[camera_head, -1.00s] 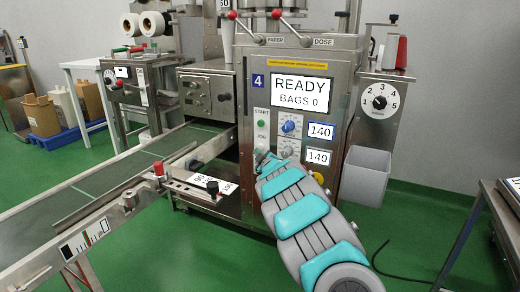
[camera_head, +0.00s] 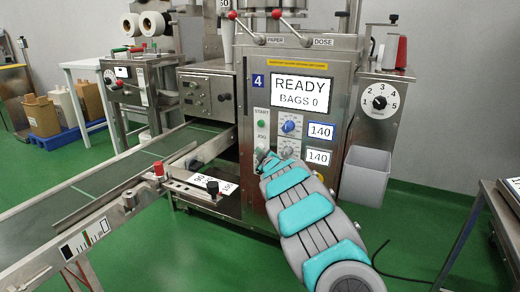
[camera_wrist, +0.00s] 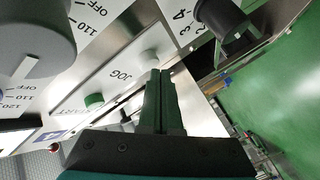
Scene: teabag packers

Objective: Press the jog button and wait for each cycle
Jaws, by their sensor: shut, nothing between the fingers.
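The packing machine's front panel (camera_head: 246,112) carries a display (camera_head: 299,93) reading READY, BAGS 0. The green START button (camera_head: 261,123) sits above the JOG label. In the wrist view the START button (camera_wrist: 94,101) is green, and the pale round jog button (camera_wrist: 149,57) is beside the JOG lettering. My gripper (camera_wrist: 160,73) is shut and empty, its fingertips just beside the jog button. I cannot tell whether they touch it. In the head view my gripper (camera_head: 267,157) is at the panel just below the JOG label, partly hidden by my arm.
Blue and grey knobs with readouts of 140 (camera_head: 320,131) are right of the buttons. A grey bin (camera_head: 364,175) hangs at the machine's right side. A conveyor (camera_head: 110,185) runs off to the left. A metal table (camera_head: 512,195) stands at the right edge. Green floor lies open in front.

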